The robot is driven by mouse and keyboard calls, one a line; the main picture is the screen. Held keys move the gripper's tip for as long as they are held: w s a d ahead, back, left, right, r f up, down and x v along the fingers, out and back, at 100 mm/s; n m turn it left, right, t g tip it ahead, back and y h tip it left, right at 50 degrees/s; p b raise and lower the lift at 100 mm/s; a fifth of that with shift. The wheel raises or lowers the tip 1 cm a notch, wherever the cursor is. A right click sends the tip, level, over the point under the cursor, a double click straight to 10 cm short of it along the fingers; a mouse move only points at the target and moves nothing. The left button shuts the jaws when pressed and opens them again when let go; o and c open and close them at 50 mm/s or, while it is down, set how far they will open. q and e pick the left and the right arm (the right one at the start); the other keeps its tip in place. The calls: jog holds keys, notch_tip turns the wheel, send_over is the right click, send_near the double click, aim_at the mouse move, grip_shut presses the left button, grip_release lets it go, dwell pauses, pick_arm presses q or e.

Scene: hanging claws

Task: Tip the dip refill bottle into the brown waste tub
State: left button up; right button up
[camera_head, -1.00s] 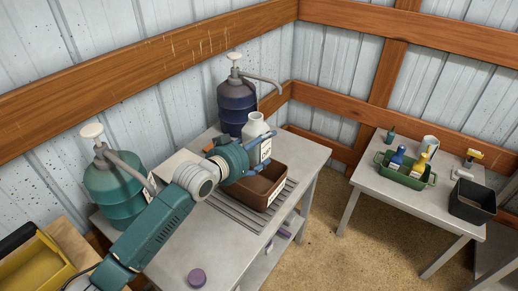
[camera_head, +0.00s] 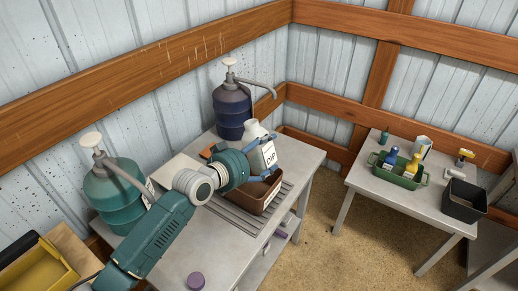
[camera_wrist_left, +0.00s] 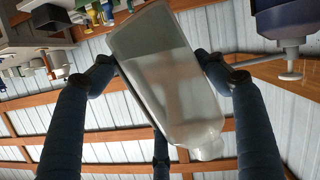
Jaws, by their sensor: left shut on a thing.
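The dip refill bottle (camera_head: 262,151) is whitish with a label reading DIP. My left gripper (camera_head: 262,163) is shut on it and holds it above the brown waste tub (camera_head: 252,196), tilted slightly in the head view. In the left wrist view the bottle (camera_wrist_left: 168,75) sits between the blue fingers (camera_wrist_left: 165,85); it looks translucent, with its neck toward the bottom of the picture. The tub stands on the slatted part of the grey table, partly hidden behind my gripper and arm. My right gripper is not in view.
A dark blue pump drum (camera_head: 232,112) stands behind the bottle, its spout reaching right. A teal pump drum (camera_head: 115,195) stands at the left near my arm.

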pick_arm(q)
jog(key=shift+r, duration=0.1)
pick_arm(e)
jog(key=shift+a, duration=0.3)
pick_arm(q)
jog(key=shift+s+d+r+n, duration=0.1)
jog(key=shift+s+d+n, duration=0.15)
jog(key=shift+n, duration=0.15)
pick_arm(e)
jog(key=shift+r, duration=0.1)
pick_arm(q)
jog(key=shift+d, duration=0.1)
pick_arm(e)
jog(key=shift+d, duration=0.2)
pick_arm(q)
jog(key=shift+s+h, duration=0.1)
jog(key=shift+h, duration=0.2)
jog(key=shift+s+d+r+n+g, duration=0.1)
jog(key=shift+s+d+n+g, duration=0.05)
jog(key=shift+d+n+g, duration=0.2)
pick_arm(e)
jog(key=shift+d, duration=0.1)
pick_arm(q)
jog(key=shift+s+d+n, duration=0.15)
jog(key=shift+s+n, duration=0.05)
jog(key=shift+n, duration=0.25)
jog(key=shift+h, duration=0.4)
